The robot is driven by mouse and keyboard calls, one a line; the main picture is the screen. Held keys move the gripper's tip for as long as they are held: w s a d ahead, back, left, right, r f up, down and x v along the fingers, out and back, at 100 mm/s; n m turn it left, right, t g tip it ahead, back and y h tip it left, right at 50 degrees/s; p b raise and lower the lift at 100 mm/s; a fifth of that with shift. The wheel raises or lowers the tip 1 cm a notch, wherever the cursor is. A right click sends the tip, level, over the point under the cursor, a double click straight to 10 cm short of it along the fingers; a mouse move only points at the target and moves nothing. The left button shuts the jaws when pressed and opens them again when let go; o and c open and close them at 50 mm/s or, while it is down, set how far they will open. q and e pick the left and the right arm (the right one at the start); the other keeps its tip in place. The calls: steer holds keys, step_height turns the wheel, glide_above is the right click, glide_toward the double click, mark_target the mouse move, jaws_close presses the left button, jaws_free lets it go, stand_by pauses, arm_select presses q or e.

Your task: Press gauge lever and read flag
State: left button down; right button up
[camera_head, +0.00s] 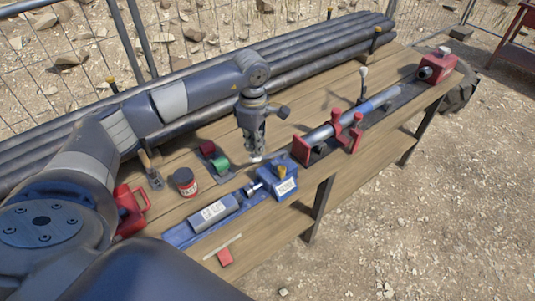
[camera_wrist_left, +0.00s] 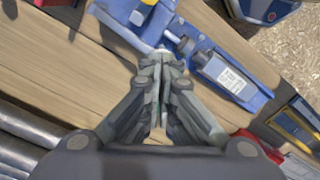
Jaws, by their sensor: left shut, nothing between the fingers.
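A blue mud tank gauge unit lies along the front edge of the bench, with a blue base (camera_head: 181,236), a grey labelled cylinder (camera_head: 214,212) and a blue block (camera_head: 284,189) with a yellow top. The wrist view shows the same grey cylinder (camera_wrist_left: 224,76) and blue block (camera_wrist_left: 138,12). My left gripper (camera_head: 256,157) points down, fingers shut and empty, just behind the blue block. In the wrist view its fingertips (camera_wrist_left: 162,52) overlap the near edge of the blue base. A small pale tip shows there; I cannot tell if it is a lever. No flag is clearly visible. My right gripper is not in view.
A long silver-and-blue rod (camera_head: 318,135) in red clamps lies to the right. Red and green rolls (camera_head: 221,166), a dark can (camera_head: 184,181), a brush (camera_head: 152,172) and a red tool (camera_head: 131,210) stand left. Dark pipes (camera_head: 320,66) line the bench's back.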

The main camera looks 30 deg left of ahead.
mark_target(255, 156)
arm_select(q)
steer(key=shift+f, duration=0.2)
steer(key=shift+f+b, duration=2.4)
steer(key=shift+f, duration=0.3)
steer(key=shift+r, duration=0.15)
steer(key=shift+r+p, duration=0.55)
steer(key=shift+r, duration=0.1)
step_height(255, 156, up, 10)
steer(key=p, duration=0.5)
steer(key=shift+f, duration=0.15)
